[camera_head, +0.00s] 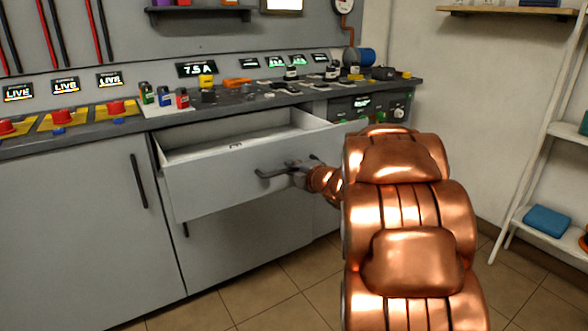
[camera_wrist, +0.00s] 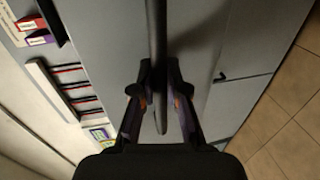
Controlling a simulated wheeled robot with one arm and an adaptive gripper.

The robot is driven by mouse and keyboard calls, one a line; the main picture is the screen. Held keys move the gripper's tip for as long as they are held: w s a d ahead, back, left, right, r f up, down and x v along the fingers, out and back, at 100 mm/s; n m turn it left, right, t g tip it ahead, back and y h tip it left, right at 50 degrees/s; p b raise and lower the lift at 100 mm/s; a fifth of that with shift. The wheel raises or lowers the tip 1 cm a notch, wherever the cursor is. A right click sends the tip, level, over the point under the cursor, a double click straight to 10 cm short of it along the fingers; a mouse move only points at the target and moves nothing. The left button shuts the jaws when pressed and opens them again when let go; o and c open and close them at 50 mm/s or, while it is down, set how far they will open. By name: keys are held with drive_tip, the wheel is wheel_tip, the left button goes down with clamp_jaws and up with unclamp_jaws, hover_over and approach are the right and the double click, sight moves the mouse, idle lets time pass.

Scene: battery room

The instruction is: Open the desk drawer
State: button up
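The desk drawer (camera_head: 235,178) is grey and stands pulled well out of the bench front, its inside showing from above. Its dark bar handle (camera_head: 268,174) runs across the front panel. My gripper (camera_head: 300,170) is at the right part of this handle. In the wrist view the handle (camera_wrist: 159,95) passes between the two fingers of my gripper (camera_wrist: 159,72), which close on it from both sides near their tips. The drawer's inner right side is partly hidden, and a small dark mark shows on its floor.
The bench top (camera_head: 130,122) above carries red buttons, small coloured blocks and meters. A cabinet door (camera_head: 75,215) is closed at the left. A white shelf rack (camera_head: 545,150) stands at the right. Tiled floor (camera_head: 265,295) in front of the drawer is clear.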

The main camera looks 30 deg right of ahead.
drive_tip(key=o, duration=0.5)
drive_tip(key=shift+c, duration=0.2)
drive_tip(key=v, duration=1.2)
idle(0.4)
